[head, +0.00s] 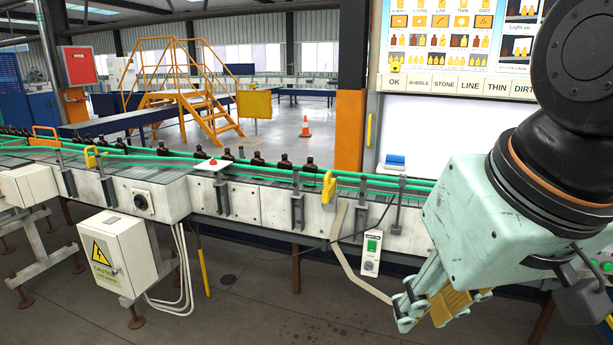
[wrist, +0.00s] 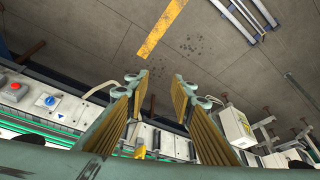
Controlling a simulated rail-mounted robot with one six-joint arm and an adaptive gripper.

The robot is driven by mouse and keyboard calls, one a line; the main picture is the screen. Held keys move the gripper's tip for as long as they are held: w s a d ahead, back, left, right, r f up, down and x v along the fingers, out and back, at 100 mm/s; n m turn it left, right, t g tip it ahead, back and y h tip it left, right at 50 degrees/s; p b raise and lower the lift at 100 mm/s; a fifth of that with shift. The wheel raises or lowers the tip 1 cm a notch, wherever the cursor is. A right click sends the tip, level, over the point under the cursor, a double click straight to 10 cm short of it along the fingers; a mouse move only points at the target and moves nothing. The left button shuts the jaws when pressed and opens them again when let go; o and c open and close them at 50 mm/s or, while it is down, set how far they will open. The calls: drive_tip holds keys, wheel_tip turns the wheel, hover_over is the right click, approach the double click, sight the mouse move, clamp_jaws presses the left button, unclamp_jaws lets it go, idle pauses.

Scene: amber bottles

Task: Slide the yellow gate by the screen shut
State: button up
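The yellow gate (head: 328,187) nearest the screen (head: 455,45) is a small upright yellow plate at the conveyor's near green rail, left of the screen. How far it stands open is unclear. A yellow piece (wrist: 140,149), probably this gate, shows between my finger bases in the wrist view. My gripper (head: 425,309) is low at the right, in front of the conveyor, to the right of and below the gate, and apart from it. In the wrist view my gripper (wrist: 160,85) has its ribbed gold fingers spread, with nothing between the tips.
Dark bottles (head: 284,162) stand along the conveyor behind the green rails. Other yellow gates (head: 91,157) are farther left. A switch box (head: 371,252) with a green button hangs on the conveyor front, left of my gripper. The floor (head: 250,290) in front is mostly clear.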

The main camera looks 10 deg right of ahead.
drive_tip(key=w+a+r+t, duration=0.1)
drive_tip(key=w+a+t, duration=0.15)
drive_tip(key=w, duration=1.15)
drive_tip(key=w+a+r+t, duration=0.1)
drive_tip(key=w+a+t, duration=0.15)
drive_tip(key=w, duration=1.05)
drive_tip(key=w+a+r+t, duration=0.1)
drive_tip(key=w+a, duration=0.2)
drive_tip(key=w, duration=1.1)
drive_tip(key=m+t+h+p, duration=0.2)
drive_tip(key=m+t+h, duration=0.1)
drive_tip(key=t+h, duration=0.3)
approach(328, 172)
drive_tip(key=s+a+g+h, duration=0.1)
drive_tip(key=s+a, duration=0.2)
drive_tip(key=shift+s+a+f+h, duration=0.1)
drive_tip(key=shift+s+f+h, duration=0.05)
drive_tip(key=shift+f+h, duration=0.45)
drive_tip(key=shift+r+b+x, duration=0.1)
drive_tip(key=shift+b+x, duration=0.35)
drive_tip(key=shift+x, duration=3)
drive_tip(key=shift+r+b+x, duration=0.15)
drive_tip(key=shift+b+x, duration=0.25)
drive_tip(key=shift+x, duration=3.05)
drive_tip(key=shift+c, duration=0.8)
clamp_jaws()
